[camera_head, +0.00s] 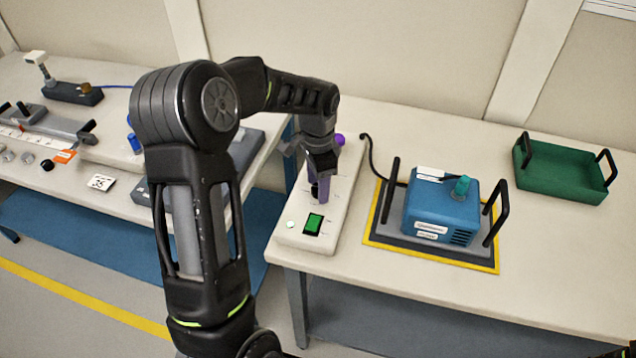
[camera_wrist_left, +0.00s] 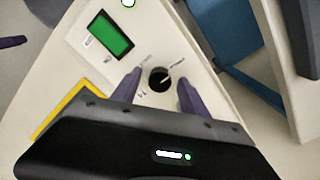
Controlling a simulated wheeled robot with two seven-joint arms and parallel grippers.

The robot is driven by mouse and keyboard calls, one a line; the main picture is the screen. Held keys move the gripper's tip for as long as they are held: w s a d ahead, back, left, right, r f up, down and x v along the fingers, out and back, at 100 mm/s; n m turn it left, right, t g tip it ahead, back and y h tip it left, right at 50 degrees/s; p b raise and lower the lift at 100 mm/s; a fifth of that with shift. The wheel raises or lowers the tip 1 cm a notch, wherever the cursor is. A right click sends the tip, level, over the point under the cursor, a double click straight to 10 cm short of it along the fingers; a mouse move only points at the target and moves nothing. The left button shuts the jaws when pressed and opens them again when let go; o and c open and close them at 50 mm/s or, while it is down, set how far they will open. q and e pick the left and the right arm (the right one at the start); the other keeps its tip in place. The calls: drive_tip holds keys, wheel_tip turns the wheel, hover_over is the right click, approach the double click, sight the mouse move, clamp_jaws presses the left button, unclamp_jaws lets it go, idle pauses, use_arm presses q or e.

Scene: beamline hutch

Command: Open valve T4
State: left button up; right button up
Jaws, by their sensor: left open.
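A pale box (camera_head: 300,238) with a green display (camera_head: 314,224) stands at the left end of the right table. In the left wrist view, a black knob (camera_wrist_left: 159,77) sits on the box's top, with small unreadable marks beside it. My left gripper (camera_head: 320,190) points down over the box. Its purple fingers are open, one on each side of the knob in the left wrist view; I cannot tell whether they touch it. A purple round part (camera_head: 339,139) shows behind my wrist. No T4 label is readable.
Right of the box, a blue unit (camera_head: 440,210) with black handles stands on a yellow-edged mat (camera_head: 376,238). A green tray (camera_head: 562,172) is at the back right. A gap separates the tables.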

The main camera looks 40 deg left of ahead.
use_arm(q)
drive_tip(key=shift+r, duration=0.1)
wheel_tip(320, 180, up, 8)
drive_tip(key=shift+f+b, duration=0.2)
drive_tip(key=shift+b, duration=0.2)
idle(0.4)
